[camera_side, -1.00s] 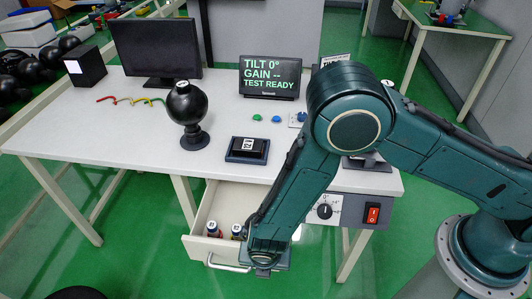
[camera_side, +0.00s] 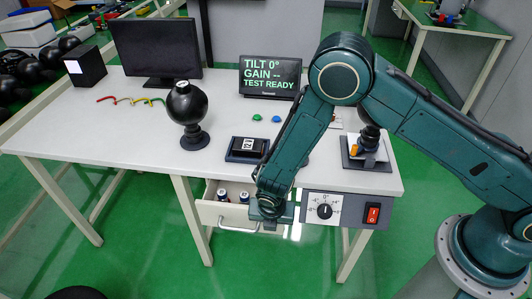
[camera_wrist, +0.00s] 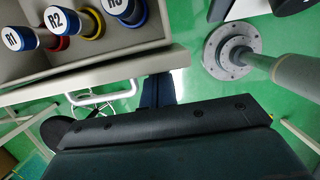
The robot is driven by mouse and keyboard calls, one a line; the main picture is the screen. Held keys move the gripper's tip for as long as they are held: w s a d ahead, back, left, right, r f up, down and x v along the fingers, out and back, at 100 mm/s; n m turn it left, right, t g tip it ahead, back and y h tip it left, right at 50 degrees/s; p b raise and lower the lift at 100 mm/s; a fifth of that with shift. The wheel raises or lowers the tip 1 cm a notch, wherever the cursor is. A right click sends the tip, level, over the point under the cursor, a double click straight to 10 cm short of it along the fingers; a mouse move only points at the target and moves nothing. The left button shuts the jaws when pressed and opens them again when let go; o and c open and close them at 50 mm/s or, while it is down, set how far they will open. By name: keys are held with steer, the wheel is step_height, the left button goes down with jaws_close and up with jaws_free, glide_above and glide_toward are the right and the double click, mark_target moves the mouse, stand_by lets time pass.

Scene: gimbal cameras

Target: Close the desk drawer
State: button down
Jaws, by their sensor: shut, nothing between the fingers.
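The desk drawer (camera_side: 212,213) is a pale drawer under the white desk, still partly open, with its front standing out from the desk. Its bar handle (camera_side: 238,230) shows in the side view, and also in the wrist view (camera_wrist: 105,96). My gripper (camera_side: 269,225) is at the right end of the drawer front. In the wrist view my gripper (camera_wrist: 160,90) is shut and empty, its tip close to the drawer's front wall (camera_wrist: 150,66), beside the handle. Whether they touch is unclear. My arm hides the drawer's right part in the side view.
Several labelled bottles, among them R2 (camera_wrist: 62,22), stand in the drawer. A control panel (camera_side: 337,209) with a knob and red switch is fixed right of the drawer. On the white desk (camera_side: 110,125) stand a black ball on a stand (camera_side: 187,103) and a monitor (camera_side: 157,48).

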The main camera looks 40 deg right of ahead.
steer(key=w+d, duration=0.6)
steer(key=w, duration=0.1)
steer(key=shift+d, duration=0.4)
steer(key=shift+s, duration=0.1)
steer(key=shift+s+a, duration=0.4)
steer(key=shift+a, duration=0.05)
steer(key=shift+s+a+r, duration=0.15)
steer(key=shift+s+a, duration=1)
steer(key=shift+a, duration=0.1)
steer(key=v, duration=0.8)
steer(key=shift+v, duration=0.85)
steer(key=shift+d, duration=0.1)
